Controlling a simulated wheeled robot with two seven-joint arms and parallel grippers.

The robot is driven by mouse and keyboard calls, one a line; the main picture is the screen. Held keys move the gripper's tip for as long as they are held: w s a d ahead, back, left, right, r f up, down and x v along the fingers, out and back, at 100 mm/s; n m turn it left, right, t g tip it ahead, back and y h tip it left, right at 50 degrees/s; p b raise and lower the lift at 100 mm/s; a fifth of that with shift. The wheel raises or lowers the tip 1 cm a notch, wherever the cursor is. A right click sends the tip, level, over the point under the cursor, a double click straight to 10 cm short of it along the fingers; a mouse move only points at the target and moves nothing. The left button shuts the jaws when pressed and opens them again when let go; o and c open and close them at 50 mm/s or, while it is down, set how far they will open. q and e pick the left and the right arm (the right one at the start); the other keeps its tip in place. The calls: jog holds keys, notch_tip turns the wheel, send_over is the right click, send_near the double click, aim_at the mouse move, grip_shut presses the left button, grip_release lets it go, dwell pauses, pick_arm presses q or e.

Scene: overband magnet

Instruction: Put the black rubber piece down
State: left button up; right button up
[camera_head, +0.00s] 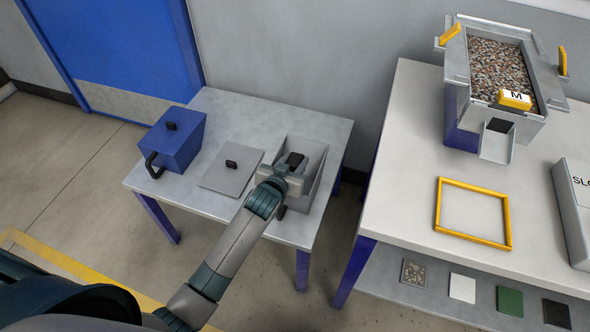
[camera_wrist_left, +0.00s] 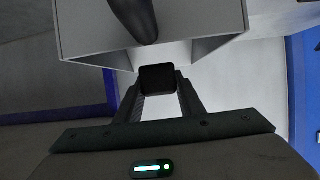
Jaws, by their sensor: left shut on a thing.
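The black rubber piece (camera_wrist_left: 158,78) is a small dark block between the fingertips of my left gripper (camera_wrist_left: 160,90) in the wrist view. In the head view the left gripper (camera_head: 290,172) is at the grey open box on the low table, and the dark piece (camera_head: 294,159) shows at its tip over the box opening. I cannot tell how far above the box floor it is. The grey box (camera_head: 318,172) has a dark handle (camera_wrist_left: 135,18) on its near side. My right gripper is not in view.
A flat grey lid (camera_head: 222,178) with a black knob lies left of the grey box. A blue lidded box (camera_head: 178,142) stands further left. On the right table (camera_head: 405,170) are a gravel-filled metal hopper (camera_head: 500,72), a yellow frame (camera_head: 437,205) and a grey box (camera_head: 574,205).

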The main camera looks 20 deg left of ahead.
aim_at(295, 168)
pick_arm(q)
jog(key=shift+f, duration=0.5)
notch_tip(295, 168, down, 2)
jog(key=shift+f, duration=0.5)
jog(key=shift+f+b, duration=0.2)
jog(key=shift+b, duration=0.1)
jog(key=shift+f, duration=0.4)
jog(key=o, duration=1.1)
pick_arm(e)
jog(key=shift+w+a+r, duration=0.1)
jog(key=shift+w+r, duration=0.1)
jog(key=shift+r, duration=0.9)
